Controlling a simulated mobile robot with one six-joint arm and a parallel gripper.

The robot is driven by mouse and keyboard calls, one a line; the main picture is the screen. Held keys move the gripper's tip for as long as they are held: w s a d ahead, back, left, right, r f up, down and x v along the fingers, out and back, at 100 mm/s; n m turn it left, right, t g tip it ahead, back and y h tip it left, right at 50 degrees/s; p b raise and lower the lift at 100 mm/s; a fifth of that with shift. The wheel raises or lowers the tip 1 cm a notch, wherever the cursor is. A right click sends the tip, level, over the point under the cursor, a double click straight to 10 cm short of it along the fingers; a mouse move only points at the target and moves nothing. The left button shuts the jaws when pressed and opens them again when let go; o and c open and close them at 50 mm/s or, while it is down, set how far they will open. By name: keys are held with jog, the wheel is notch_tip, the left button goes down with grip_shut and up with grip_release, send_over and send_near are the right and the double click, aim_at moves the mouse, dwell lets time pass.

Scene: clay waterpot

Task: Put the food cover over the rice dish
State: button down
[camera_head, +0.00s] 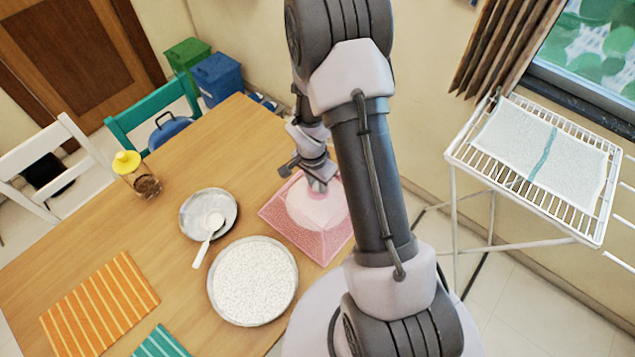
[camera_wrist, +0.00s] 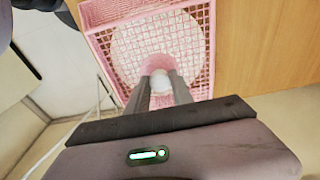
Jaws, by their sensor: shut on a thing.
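The pink mesh food cover (camera_head: 312,243) stands at the table's far right edge, partly hidden by my arm. It also fills the upper middle of the wrist view (camera_wrist: 200,50), with a pale round shape showing through the mesh. My gripper (camera_head: 317,185) is over the top of the cover. In the wrist view my gripper's fingers (camera_wrist: 160,84) are shut on the cover's pale top knob. The rice dish (camera_head: 252,281), a round metal plate full of white rice, lies uncovered on the table, to the left of and nearer than the cover.
A metal plate (camera_head: 192,219) with a white spoon (camera_head: 207,240) lies just behind the rice dish. A yellow-lidded jar (camera_head: 136,174) stands at the left. An orange striped mat (camera_head: 99,304) and a teal mat (camera_head: 161,344) lie in front. A drying rack (camera_head: 470,160) stands off the table at right.

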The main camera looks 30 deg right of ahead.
jog(key=shift+f, duration=0.15)
jog(key=c, duration=1.1)
grip_release()
jog(key=s+a+r+n+t+p, duration=0.1)
jog(key=s+a+r+n+p, duration=0.15)
jog(key=r, duration=1.05)
jog(key=s+a+r+n+t+p, duration=0.1)
jog(key=a+r, duration=0.3)
jog(key=r, duration=1)
jog(key=s+a+r+n+t+y, duration=0.1)
jog(key=s+a+r+n, duration=0.2)
jog(key=s+a+r, duration=0.2)
jog(key=s+a+r+n+t+y, duration=0.2)
jog(key=s+a+r+n, duration=0.1)
jog(key=s+r, duration=0.3)
jog(key=s+a, duration=0.1)
jog(key=s, duration=0.1)
jog(key=shift+s+a, duration=0.35)
